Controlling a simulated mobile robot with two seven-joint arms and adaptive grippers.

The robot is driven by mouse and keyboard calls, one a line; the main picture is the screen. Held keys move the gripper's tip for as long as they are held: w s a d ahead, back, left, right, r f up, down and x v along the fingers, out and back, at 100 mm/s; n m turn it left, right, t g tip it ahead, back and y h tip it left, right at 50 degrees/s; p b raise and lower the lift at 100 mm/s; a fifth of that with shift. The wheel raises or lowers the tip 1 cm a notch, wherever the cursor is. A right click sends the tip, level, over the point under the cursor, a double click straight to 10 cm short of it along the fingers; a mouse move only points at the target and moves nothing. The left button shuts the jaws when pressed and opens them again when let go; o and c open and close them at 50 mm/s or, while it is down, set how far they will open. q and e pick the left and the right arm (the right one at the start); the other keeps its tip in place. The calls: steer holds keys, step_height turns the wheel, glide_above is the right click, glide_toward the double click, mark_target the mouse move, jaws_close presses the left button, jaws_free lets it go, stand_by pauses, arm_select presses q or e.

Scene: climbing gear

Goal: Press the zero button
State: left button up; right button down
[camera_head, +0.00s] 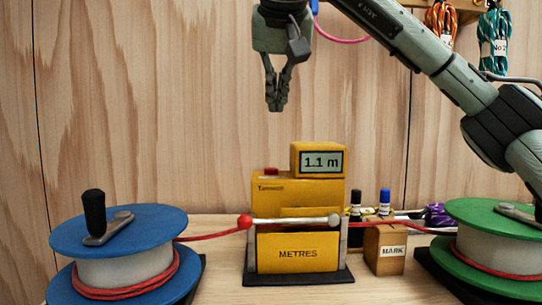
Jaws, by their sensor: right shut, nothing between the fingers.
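The yellow rope meter (297,252), labelled METRES, stands on a dark base in the middle of the table. Its display (322,161) on top reads 1.1 m. A small red button (271,171) sits on the meter's top, left of the display. My right gripper (275,108) hangs fingers down above the meter, apart from it and well over the red button. Its fingers are shut and empty. My left gripper is not in view.
A blue reel (120,230) with a black crank stands at left, a green reel (500,222) at right. A red rope (212,237) runs between them through the meter. A wooden MARK block (386,262) with pens stands beside the meter. Rope coils (495,45) hang at upper right.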

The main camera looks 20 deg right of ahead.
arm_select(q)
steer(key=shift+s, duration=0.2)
arm_select(e)
steer(key=shift+s, duration=0.25)
glide_above(271, 171)
steer(key=f, duration=0.7)
steer(key=shift+s+d, duration=0.1)
steer(key=shift+s, duration=0.25)
steer(key=f, duration=0.2)
steer(key=shift+w+f+b, duration=0.25)
steer(key=shift+f+b, duration=0.05)
steer(key=shift+f, duration=0.8)
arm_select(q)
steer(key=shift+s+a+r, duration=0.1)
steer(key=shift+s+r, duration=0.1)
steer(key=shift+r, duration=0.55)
